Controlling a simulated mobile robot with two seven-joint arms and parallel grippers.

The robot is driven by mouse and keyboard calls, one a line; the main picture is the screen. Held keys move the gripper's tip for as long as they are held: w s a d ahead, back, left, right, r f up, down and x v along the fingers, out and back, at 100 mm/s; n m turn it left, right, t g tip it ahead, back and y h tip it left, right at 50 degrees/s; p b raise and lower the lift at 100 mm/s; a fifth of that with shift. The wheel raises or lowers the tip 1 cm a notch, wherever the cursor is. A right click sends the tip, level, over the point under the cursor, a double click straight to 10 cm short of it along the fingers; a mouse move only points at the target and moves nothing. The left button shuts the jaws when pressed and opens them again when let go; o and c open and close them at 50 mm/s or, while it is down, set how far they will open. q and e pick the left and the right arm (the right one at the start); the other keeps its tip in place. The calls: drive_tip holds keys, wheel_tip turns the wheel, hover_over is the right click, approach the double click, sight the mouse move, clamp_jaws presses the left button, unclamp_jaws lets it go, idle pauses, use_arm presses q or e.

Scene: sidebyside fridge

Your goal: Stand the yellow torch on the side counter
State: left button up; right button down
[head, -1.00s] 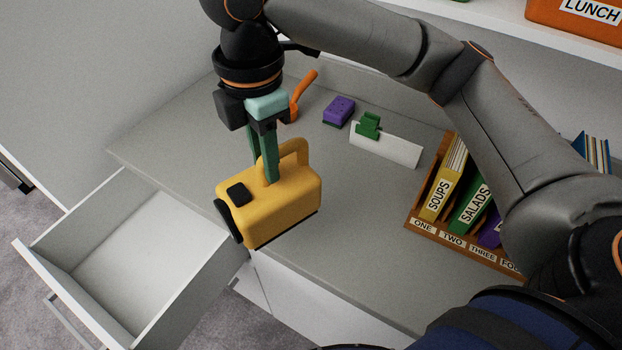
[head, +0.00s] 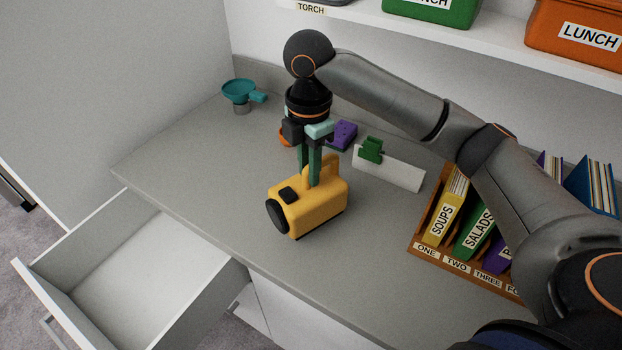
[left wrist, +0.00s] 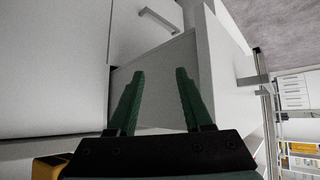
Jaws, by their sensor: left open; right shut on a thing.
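The yellow torch (head: 318,209) is a boxy lamp with a black lens end at the left, a black button on top and a yellow handle. It is upright over the grey counter (head: 215,165). My right gripper (head: 313,182) comes down from above and is shut on its handle. I cannot tell whether the torch's base touches the counter. My left gripper (left wrist: 160,100) shows in the left wrist view, open and empty, in front of white cabinet fronts. It does not show in the head view.
An open, empty drawer (head: 60,290) juts out at the lower left. A teal funnel (head: 240,91), an orange item, a purple block (head: 343,134) and a white card with a green clip (head: 388,168) stand behind. A labelled book rack (head: 455,252) is at the right. The counter left of the torch is clear.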

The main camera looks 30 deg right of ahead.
drive_tip(key=shift+w+d+f, duration=0.15)
drive_tip(key=shift+d+f, duration=0.1)
drive_tip(key=shift+w+f, duration=0.1)
drive_tip(key=shift+f, duration=1.65)
drive_tip(key=c, duration=0.7)
unclamp_jaws()
drive_tip(key=shift+f, duration=0.1)
drive_tip(key=shift+c, duration=0.2)
wheel_tip(320, 180, up, 12)
drive_tip(key=shift+r, duration=0.2)
